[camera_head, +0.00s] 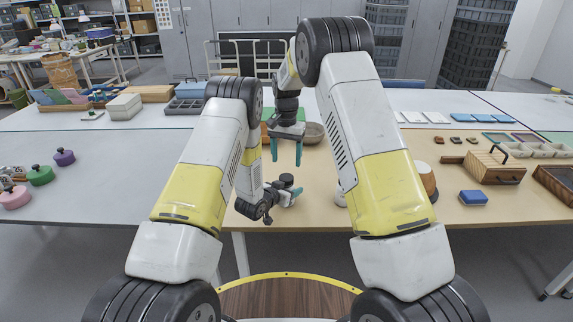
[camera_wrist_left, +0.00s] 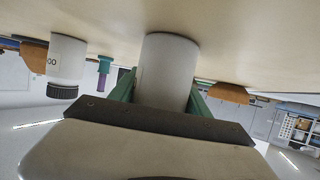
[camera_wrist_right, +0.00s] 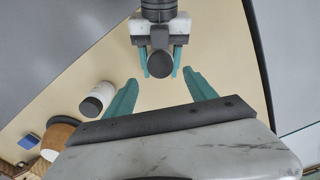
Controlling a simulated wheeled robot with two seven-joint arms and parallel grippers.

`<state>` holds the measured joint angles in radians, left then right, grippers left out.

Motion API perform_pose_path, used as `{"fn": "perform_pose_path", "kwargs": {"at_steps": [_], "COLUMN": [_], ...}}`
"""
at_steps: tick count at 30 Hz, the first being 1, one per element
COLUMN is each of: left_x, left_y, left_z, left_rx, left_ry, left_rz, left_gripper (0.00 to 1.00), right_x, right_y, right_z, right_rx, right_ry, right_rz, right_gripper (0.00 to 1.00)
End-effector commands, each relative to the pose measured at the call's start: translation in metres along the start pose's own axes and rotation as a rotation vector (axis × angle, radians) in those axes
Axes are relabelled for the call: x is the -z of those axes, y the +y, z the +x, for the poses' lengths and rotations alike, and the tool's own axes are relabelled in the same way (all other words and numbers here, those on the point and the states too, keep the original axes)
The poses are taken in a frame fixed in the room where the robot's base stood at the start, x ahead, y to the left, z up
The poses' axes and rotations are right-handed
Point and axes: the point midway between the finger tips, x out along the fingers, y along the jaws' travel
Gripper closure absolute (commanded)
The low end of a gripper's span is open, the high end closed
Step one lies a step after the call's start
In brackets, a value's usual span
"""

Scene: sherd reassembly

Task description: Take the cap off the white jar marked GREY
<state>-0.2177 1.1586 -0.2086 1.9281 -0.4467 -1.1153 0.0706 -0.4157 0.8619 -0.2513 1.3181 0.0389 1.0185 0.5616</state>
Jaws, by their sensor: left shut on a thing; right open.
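My left gripper (camera_head: 283,194) is shut on a white jar (camera_wrist_left: 168,65), its fingers on either side of the jar. The dark round cap (camera_wrist_right: 160,64) of this jar faces up in the right wrist view and also shows in the head view (camera_head: 287,180). The jar is upright near the table's front edge; no marking on it is visible. My right gripper (camera_head: 287,162) is open and empty, fingers pointing down, above and a little behind the capped jar. A second white jar (camera_wrist_left: 67,62) with a dark cap and a partly visible marking stands apart, also seen in the right wrist view (camera_wrist_right: 98,98).
A metal bowl (camera_head: 314,132) stands behind the grippers. A round wooden container (camera_head: 424,180) and a blue block (camera_head: 473,197) are to the right. A wooden box (camera_head: 494,166) lies beyond them. Small coloured pots (camera_head: 40,175) are at far left.

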Motion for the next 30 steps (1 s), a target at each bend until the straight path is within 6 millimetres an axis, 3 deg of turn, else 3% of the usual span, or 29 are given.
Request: {"fn": "perform_pose_path", "kwargs": {"at_steps": [4,18,29,30], "left_x": [0.001,0.001,0.001,0.001], "left_y": [0.000,0.000,0.000,0.000], "left_z": [0.000,0.000,0.000,0.000], "left_rx": [0.000,0.000,0.000,0.000], "left_ry": [0.002,0.002,0.002,0.002], "left_rz": [0.000,0.000,0.000,0.000], "left_gripper": [1.00,1.00,1.00,1.00], "right_x": [0.000,0.000,0.000,0.000], "right_y": [0.000,0.000,-0.001,-0.001], "right_z": [0.006,0.070,0.075,0.075], "right_rx": [0.001,0.002,0.003,0.003], "right_ry": [-0.001,0.000,0.001,0.001], "right_rz": [0.061,0.057,0.056,0.056], "right_gripper": [0.35,0.35,0.35,0.41]}}
